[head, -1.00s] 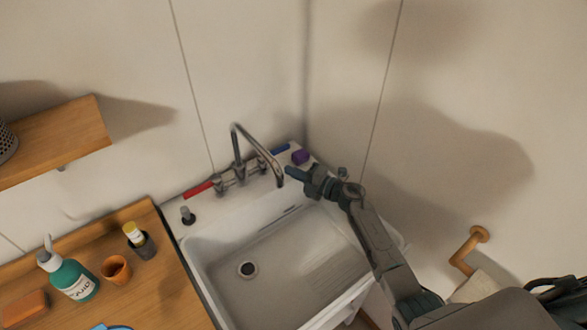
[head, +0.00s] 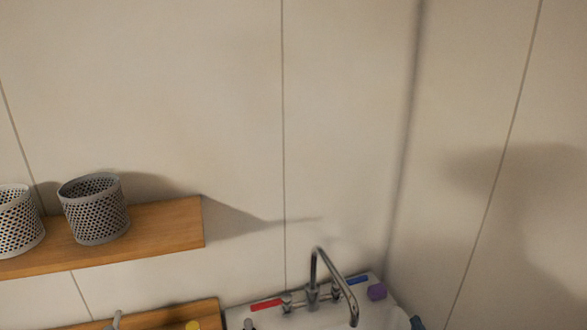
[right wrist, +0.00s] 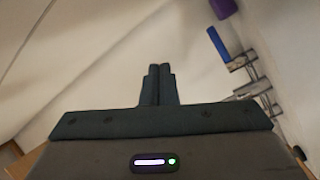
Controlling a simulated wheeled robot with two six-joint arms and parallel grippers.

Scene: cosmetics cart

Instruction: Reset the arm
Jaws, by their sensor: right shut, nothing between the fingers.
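My right gripper (right wrist: 160,70) shows in the right wrist view with its two dark fingers together and nothing between them. It is over a pale surface. In the head view only a small dark piece of my right arm or gripper (head: 417,323) shows at the bottom edge, right of the tap. My left gripper is in neither view.
The sink (head: 385,318) with a curved metal tap (head: 314,275) stands at the bottom. A purple object (head: 377,292) and a blue bar (head: 357,281) lie behind it, with a red bar (head: 267,305) to the left. A wooden shelf (head: 165,228) holds perforated cups (head: 94,210).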

